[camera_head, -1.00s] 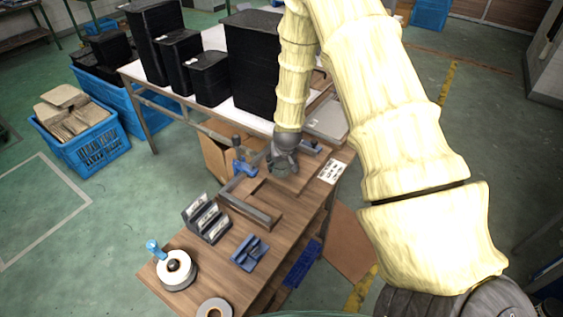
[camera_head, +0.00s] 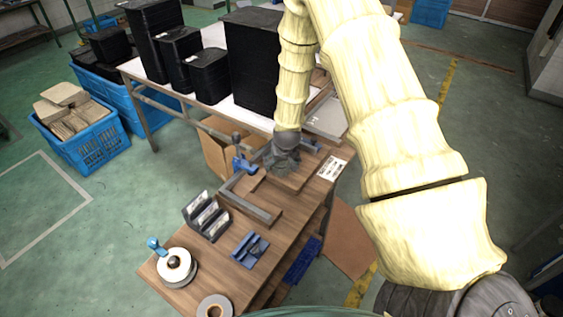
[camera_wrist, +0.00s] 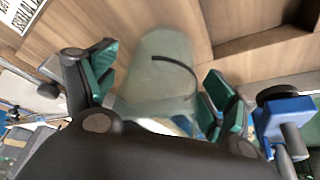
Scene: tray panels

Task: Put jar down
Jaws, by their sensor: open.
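The jar (camera_wrist: 160,75) is a pale translucent grey-green vessel with a dark curved mark, seen in the wrist view between my gripper's fingers. My gripper (camera_wrist: 158,88) has green-padded fingers standing apart on both sides of the jar, with a visible gap to it on at least the right. The jar appears to rest on the wooden surface; its contact is hard to see. In the head view my gripper (camera_head: 283,162) is low over the wooden bench (camera_head: 205,262), near its far end, and hides the jar there.
A blue clamp (camera_wrist: 285,120) stands close to the right finger. A grey angle frame (camera_head: 250,205), a slotted holder (camera_head: 206,215), a blue holder (camera_head: 250,248) and tape rolls (camera_head: 215,306) occupy the bench. A white printed label (camera_head: 332,169) lies right of my gripper. Black stacks (camera_head: 250,60) stand behind.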

